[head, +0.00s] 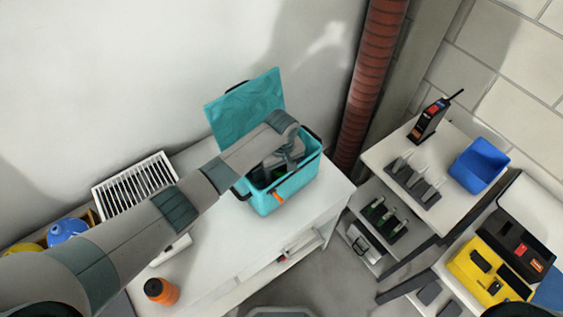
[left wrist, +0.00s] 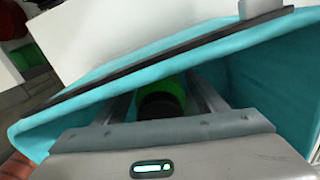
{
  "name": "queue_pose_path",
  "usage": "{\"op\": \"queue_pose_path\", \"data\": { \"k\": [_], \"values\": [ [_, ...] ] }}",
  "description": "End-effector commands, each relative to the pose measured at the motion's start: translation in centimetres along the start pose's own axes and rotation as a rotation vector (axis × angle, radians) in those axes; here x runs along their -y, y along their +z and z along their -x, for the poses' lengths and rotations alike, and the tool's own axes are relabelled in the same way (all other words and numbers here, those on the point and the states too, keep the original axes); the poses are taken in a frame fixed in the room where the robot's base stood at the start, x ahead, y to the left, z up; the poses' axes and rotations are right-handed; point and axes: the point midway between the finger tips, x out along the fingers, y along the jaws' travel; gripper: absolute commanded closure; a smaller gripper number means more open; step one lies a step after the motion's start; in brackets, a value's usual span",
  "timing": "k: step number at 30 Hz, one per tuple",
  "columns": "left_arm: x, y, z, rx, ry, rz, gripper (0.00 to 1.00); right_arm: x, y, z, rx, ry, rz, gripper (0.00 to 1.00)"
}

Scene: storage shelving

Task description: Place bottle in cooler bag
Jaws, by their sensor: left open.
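The turquoise cooler bag (head: 265,202) stands on the white cabinet with its lid open toward the wall. My left arm reaches over it, and my left gripper (head: 275,163) is down in its opening. In the left wrist view the open fingers stand either side of a green bottle (left wrist: 171,84) with a black top, inside the bag's turquoise walls (left wrist: 265,75). A gap seems to show on both sides of the bottle; its lower part is hidden. A little green (head: 280,173) shows in the bag in the head view. My right gripper is out of view.
An orange container with a black top (head: 162,291) stands near the cabinet's front left. A white grille (head: 134,183) and a blue rounded object (head: 67,231) are at left. A red pipe (head: 370,80) rises behind; shelves with a blue bin (head: 478,165) are at right.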

Motion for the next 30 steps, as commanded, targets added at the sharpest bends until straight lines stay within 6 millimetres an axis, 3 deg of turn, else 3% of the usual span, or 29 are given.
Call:
{"op": "queue_pose_path", "data": {
  "k": [5,21,30],
  "values": [
    [-0.1,-0.1,1.9,-0.001,0.003,-0.001,0.35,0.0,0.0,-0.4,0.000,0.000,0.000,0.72],
    [-0.1,-0.1,10.5,-0.001,0.003,-0.001,0.35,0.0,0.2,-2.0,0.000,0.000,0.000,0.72],
    [0.0,0.0,11.7,0.000,0.000,-0.001,0.35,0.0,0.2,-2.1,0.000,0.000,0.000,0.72]
  ]
}}
